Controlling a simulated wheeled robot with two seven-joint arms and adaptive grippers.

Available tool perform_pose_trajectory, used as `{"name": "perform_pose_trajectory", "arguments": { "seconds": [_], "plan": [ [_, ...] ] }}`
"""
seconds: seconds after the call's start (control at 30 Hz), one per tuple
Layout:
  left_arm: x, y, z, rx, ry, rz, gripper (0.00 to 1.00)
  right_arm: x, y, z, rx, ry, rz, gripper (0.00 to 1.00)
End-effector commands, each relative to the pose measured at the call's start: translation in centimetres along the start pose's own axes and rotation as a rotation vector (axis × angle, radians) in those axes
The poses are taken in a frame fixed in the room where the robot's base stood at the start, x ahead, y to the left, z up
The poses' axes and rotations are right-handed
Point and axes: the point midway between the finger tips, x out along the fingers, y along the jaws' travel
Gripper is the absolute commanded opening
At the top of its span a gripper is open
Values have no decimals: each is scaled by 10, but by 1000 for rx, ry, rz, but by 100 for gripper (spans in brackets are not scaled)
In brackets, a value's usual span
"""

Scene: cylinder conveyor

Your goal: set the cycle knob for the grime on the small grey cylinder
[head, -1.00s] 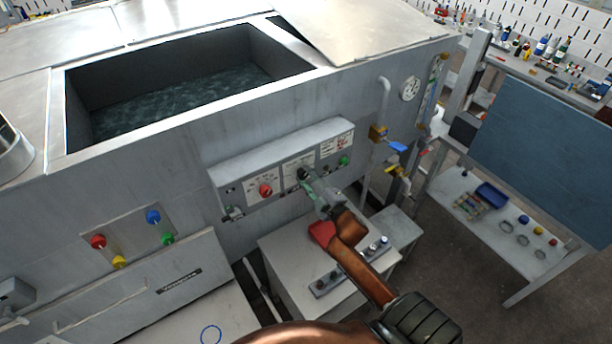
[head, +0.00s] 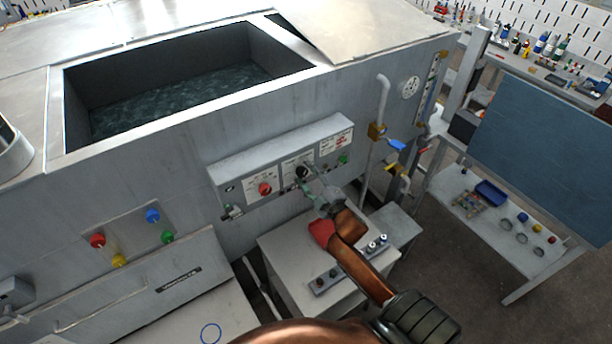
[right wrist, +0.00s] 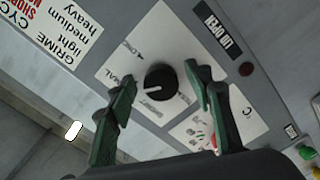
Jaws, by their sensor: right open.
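The black cycle knob (head: 303,172) sits on the middle white plate of the panel on the grey machine. In the right wrist view the knob (right wrist: 160,80) has a white mark pointing left and slightly down, near the NORMAL and SHORT lettering. My right gripper (right wrist: 163,82) is open, its green fingers on either side of the knob in that view and not visibly touching it. In the head view the gripper (head: 310,184) is just in front of the panel. Several small cylinders stand in a rack (head: 347,270); I cannot tell which is the small grey one. My left gripper is out of view.
A grime chart (right wrist: 62,38) reads light, medium, heavy; its cycle column is partly cut off. A red knob (head: 265,189) and a green button (head: 343,160) flank the cycle knob. A water tank (head: 190,95) lies above. A side table (head: 480,230) stands right.

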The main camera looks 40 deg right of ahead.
Motion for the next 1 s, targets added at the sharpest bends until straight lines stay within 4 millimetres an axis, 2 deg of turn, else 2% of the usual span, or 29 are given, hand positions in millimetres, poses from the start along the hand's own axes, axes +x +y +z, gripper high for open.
{"name": "perform_pose_trajectory", "arguments": {
  "seconds": [0.17,0.5,0.7,1.0],
  "plan": [
    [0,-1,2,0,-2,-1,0,-11,0,0,0,-1,-1,47],
    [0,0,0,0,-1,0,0,-79,-1,2,1,-4,-2,47],
    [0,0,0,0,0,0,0,-109,0,1,0,-3,-1,47],
    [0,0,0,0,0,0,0,-121,0,0,0,0,0,47]
  ]
}}
